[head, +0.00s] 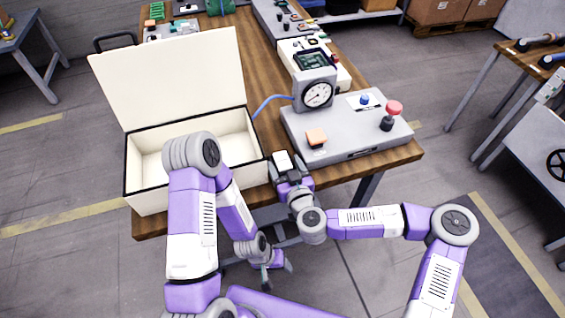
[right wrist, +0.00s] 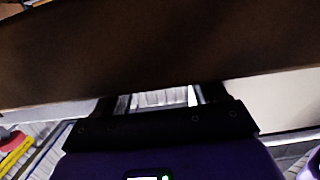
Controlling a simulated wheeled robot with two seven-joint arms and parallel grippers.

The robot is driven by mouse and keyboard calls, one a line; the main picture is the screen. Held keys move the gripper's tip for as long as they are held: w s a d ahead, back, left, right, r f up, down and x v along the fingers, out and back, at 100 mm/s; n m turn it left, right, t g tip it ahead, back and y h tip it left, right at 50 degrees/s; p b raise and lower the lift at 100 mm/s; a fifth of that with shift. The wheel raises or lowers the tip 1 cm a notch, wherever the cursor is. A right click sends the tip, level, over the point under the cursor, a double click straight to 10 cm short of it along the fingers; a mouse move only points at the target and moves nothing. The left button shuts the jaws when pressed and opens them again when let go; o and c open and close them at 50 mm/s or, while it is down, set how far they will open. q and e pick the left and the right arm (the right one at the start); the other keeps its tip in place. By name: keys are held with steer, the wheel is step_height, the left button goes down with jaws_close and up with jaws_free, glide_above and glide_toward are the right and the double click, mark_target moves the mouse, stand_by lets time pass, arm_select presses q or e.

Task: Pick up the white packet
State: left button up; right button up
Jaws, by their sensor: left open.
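A small white piece, likely the white packet (head: 282,159), shows at the table's front edge, between the open box and the grey panel. My right gripper (head: 284,164) is right at it, with dark finger parts around it. The right wrist view shows the fingers (right wrist: 163,98) apart with something pale between them. I cannot tell whether the fingers grip it or whether the pale patch is background. My left gripper (head: 276,264) is open and empty, low in front of the table and below its top.
An open cream box (head: 146,204) with a raised lid stands left. The wooden table edge (head: 391,156) is close to my right gripper.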

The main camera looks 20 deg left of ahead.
steer(key=c, duration=0.9)
